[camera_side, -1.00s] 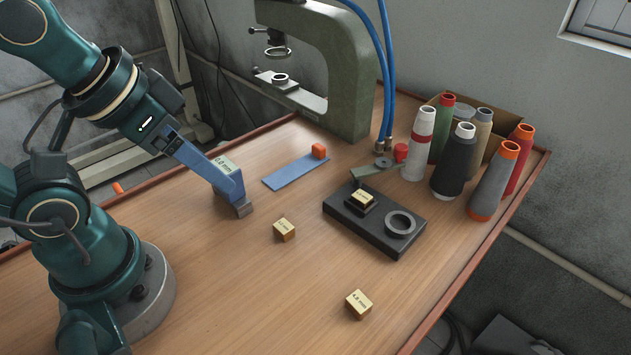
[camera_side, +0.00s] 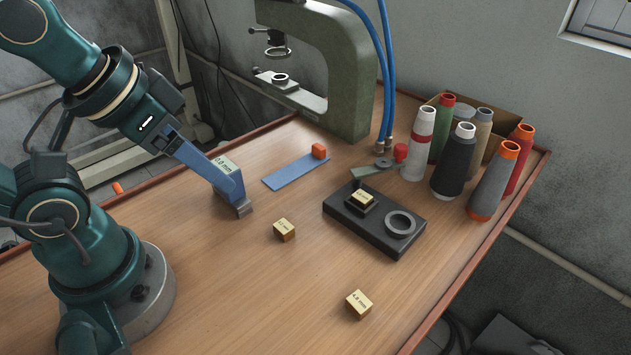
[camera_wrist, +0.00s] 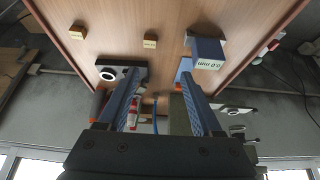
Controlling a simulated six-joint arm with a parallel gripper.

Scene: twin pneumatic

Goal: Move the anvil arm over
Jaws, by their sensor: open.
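My gripper (camera_wrist: 160,73) is open and empty, its two blue fingers framing bare space in the wrist view; in the side view its tip is partly lost against a blue block. I cannot tell for certain which piece is the anvil arm. A flat grey-green arm (camera_side: 372,171) with a red knob (camera_side: 400,152) lies behind the black base. A flat blue strip (camera_side: 293,174) with an orange block (camera_side: 319,151) lies in front of the press. The green C-shaped press (camera_side: 352,75) has a lower arm (camera_side: 303,99) carrying a ring. My gripper touches none of these.
The blue block (camera_wrist: 208,49) with a size label stands close beside my fingers. Gold blocks (camera_side: 284,230) (camera_side: 359,304) sit on the table. The black base (camera_side: 375,235) holds another gold block and a ring. Several thread cones (camera_side: 455,160) crowd the back right. Blue hoses (camera_side: 385,80) hang behind.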

